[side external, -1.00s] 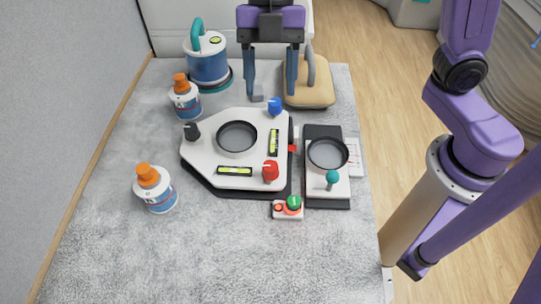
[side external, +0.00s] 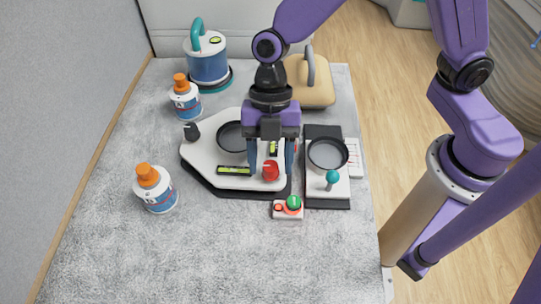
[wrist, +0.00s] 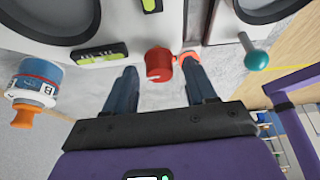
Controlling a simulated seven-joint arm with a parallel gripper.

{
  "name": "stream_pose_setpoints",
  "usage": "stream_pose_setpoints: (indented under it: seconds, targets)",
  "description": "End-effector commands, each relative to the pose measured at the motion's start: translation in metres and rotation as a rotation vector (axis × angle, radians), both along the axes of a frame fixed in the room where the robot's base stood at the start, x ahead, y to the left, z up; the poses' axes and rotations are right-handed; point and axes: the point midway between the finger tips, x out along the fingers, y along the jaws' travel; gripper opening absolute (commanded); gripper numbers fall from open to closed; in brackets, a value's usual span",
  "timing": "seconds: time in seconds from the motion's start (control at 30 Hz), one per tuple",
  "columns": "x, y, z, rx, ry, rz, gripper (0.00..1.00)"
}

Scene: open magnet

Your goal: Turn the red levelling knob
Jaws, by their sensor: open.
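The red levelling knob (side external: 270,172) stands at the front right corner of the white levelling plate (side external: 205,160); a pale mark shows on its top. In the wrist view the red knob (wrist: 159,65) lies between my two fingertips, with gaps on both sides. My gripper (side external: 271,166) is open, pointing down over that corner, one finger on each side of the knob in the picture. I cannot tell how far down the fingers reach beside it. A spirit level (side external: 234,170) lies to the knob's left. The second level is partly covered by my gripper, and the blue knob is hidden.
A small box with a green button (side external: 293,202) sits just in front of the plate. A black base with a dish and teal knob (side external: 333,177) stands close right. Orange-capped bottles (side external: 158,190) (side external: 184,98) stand left. The front table is clear.

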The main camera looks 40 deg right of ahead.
Motion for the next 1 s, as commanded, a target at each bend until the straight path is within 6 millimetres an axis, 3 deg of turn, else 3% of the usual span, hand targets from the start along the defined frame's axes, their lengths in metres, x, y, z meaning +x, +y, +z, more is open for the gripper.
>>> stream_pose_setpoints:
  seconds: [0.27, 0.43, 0.77, 1.0]
  targets:
    - [-0.0002, 0.0002, -0.0012, 0.000, 0.000, 0.000, 0.56]
    - [-0.0002, 0.0002, -0.0011, 0.000, 0.000, 0.000, 0.00]
    - [-0.0005, -0.0002, -0.0008, 0.000, 0.000, -0.029, 0.00]
    - [-0.0011, -0.0012, -0.0005, 0.000, 0.001, -0.153, 0.00]
